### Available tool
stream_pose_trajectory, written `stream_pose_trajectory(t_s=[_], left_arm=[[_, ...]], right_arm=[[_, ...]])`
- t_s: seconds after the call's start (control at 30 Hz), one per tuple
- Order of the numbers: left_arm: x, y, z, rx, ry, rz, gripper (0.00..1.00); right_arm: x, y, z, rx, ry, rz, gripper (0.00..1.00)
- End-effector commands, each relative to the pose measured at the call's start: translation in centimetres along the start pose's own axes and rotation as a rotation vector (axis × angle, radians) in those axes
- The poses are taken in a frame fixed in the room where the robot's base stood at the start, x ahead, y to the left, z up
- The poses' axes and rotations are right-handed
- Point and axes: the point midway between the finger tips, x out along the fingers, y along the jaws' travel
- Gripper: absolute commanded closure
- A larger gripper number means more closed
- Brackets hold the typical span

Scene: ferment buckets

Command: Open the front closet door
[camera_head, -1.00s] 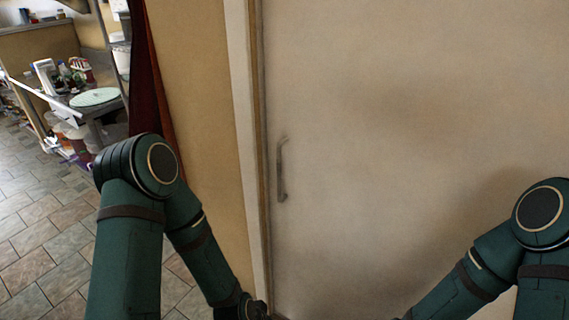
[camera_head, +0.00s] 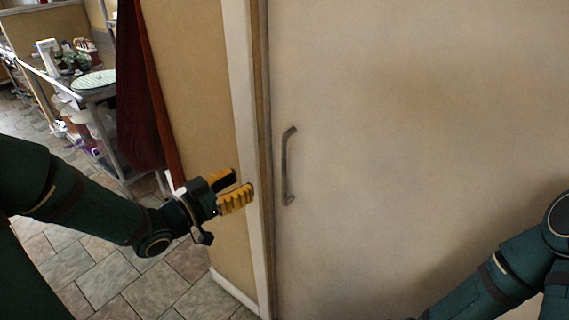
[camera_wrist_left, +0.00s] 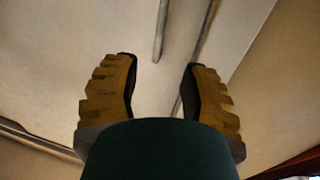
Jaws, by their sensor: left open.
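The closet door (camera_head: 420,140) is a plain pale panel that fills the right of the head view; it looks shut in its frame. Its grey vertical bar handle (camera_head: 286,168) is near the door's left edge. My left gripper (camera_head: 236,188) is open and empty, to the left of the handle and apart from it, in front of the white door frame. In the left wrist view, the yellow ridged fingers (camera_wrist_left: 158,95) are spread wide, with a bar that looks like the handle (camera_wrist_left: 161,30) beyond them. My right arm shows at the lower right; its gripper is out of view.
A tan wall (camera_head: 200,90) and white frame (camera_head: 240,60) border the door on the left. A dark red curtain (camera_head: 140,100) hangs beside the wall. A cluttered metal table (camera_head: 95,85) stands farther back. Tiled floor (camera_head: 130,295) shows below.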

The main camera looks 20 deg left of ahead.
Motion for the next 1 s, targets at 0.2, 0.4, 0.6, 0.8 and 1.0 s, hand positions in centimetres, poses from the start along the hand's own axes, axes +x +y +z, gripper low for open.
stream_pose_trajectory(t_s=[0.2, 0.4, 0.6, 0.8, 1.0], left_arm=[[3.0, 0.2, 0.0, 0.001, 0.002, 0.007, 0.57], [7.0, 0.1, 0.1, 0.001, 0.002, 0.006, 0.57], [10.6, 0.1, 0.0, 0.0, 0.001, 0.004, 0.57], [12.8, 0.1, 0.0, 0.0, 0.0, 0.002, 0.57], [13.5, 0.1, 0.0, 0.001, 0.001, 0.001, 0.57]], right_arm=[[0.3, 0.1, 0.0, 0.0, 0.001, 0.0, 0.06], [0.7, 0.2, -0.1, -0.001, 0.003, 0.0, 0.06], [0.9, 0.3, -0.1, -0.001, 0.005, 0.0, 0.06], [1.1, 0.4, -0.1, -0.001, 0.006, 0.0, 0.06], [1.1, 0.4, -0.1, -0.001, 0.006, 0.0, 0.06]])
